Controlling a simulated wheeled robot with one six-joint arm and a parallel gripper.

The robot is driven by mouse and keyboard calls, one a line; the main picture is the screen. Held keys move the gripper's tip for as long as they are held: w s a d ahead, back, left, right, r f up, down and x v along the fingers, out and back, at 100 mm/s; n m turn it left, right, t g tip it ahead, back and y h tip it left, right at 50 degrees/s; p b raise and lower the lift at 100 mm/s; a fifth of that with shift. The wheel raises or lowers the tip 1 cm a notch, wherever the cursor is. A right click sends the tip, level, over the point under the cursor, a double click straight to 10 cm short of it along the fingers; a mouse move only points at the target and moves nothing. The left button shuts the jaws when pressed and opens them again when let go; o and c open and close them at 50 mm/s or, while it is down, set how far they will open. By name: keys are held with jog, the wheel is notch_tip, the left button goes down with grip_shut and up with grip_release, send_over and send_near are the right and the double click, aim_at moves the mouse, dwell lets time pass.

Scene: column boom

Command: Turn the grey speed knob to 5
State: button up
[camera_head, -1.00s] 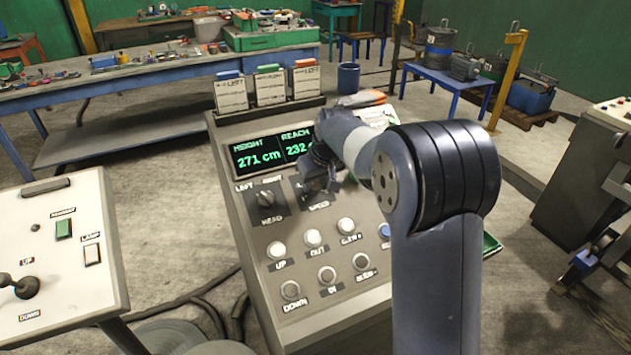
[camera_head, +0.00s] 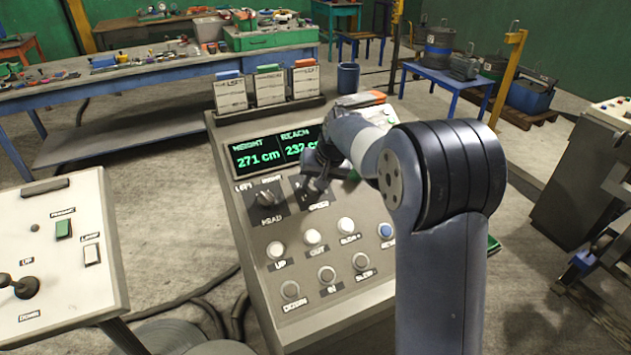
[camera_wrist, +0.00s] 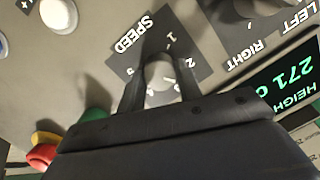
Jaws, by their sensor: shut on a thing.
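The grey speed knob (camera_wrist: 160,94) sits on a dark dial plate marked SPEED (camera_wrist: 134,34) in the wrist view. My gripper (camera_wrist: 158,74) is shut on it, one finger at each side. A pale pointer line shows on the knob, towards the right finger. A few dial numbers show near the fingers, but my gripper covers part of the scale, so I cannot tell which number the pointer meets. In the head view my gripper (camera_head: 313,188) is over the speed dial, and the knob is mostly hidden there.
The head knob (camera_head: 267,198) is close left of the speed dial. White push buttons (camera_head: 314,237) sit below it. The display (camera_head: 268,155) above reads height 271 cm. A red and yellow control (camera_wrist: 42,148) and a green one (camera_wrist: 95,114) show in the wrist view.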

jog(key=m, duration=0.3)
jog(key=shift+d+m+y, duration=0.1)
jog(key=shift+m+y, duration=0.2)
jog(key=shift+m, duration=0.1)
jog(key=m, duration=0.3)
jog(key=shift+t, duration=0.3)
jog(key=m, duration=0.4)
jog(key=shift+s+t+y+p, duration=0.15)
jog(key=shift+t+y+p, duration=0.15)
jog(key=m+p, duration=0.1)
jog(key=m, duration=0.2)
jog(key=shift+m+t, duration=0.3)
jog(key=shift+m, duration=0.1)
jog(key=m+p, duration=0.2)
jog(key=m, duration=0.1)
jog(key=shift+s+m+t, duration=0.15)
jog(key=shift+m+t, duration=0.15)
jog(key=m+p, duration=0.3)
jog(key=m, duration=0.1)
jog(key=shift+m+t, duration=0.3)
jog(key=shift+m, duration=0.1)
jog(key=m+p, duration=0.2)
jog(key=m, duration=0.1)
jog(key=shift+s+f+m+h, duration=0.1)
jog(key=shift+f+m+h, duration=0.05)
jog(key=shift+m+h, duration=0.2)
jog(key=shift+f+m+t+h, duration=0.1)
jog(key=shift+m+t+h, duration=0.2)
jog(key=shift+m, duration=1.55)
